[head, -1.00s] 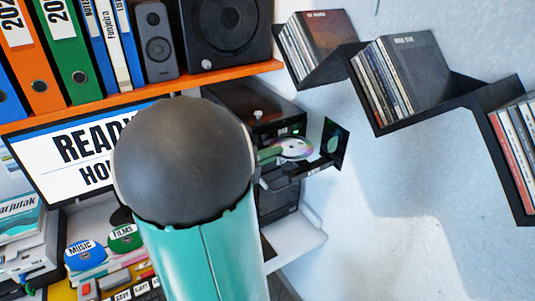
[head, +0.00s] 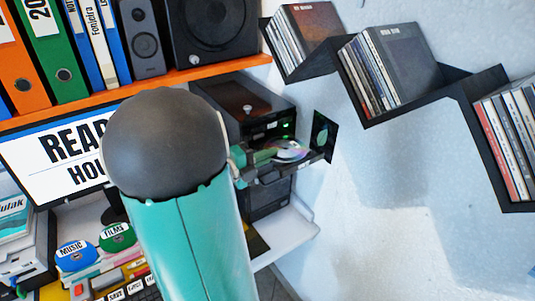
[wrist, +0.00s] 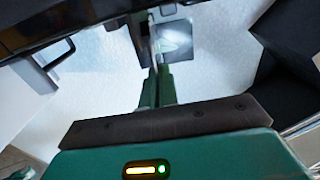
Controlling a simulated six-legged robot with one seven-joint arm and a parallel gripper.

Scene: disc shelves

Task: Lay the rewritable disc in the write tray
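The rewritable disc (head: 292,151), silver with rainbow shine, lies nearly flat in front of the black computer tower (head: 228,92) at its open write tray (head: 268,176). My gripper (head: 268,156) reaches from the left, its green fingers at the disc's left edge. In the wrist view my gripper (wrist: 156,68) has its fingers close together, pinching the disc, which shows nearly edge-on. The disc appears above the tray; I cannot tell whether it touches it. My arm hides part of the tower and screen.
A dark panel with a green leaf shape (head: 323,137) is just right of the disc. Black wall shelves (head: 372,117) with disc cases step down at right. A blue disc (head: 76,254) and a green disc (head: 117,237) stand at lower left. Open wall lies below the shelves.

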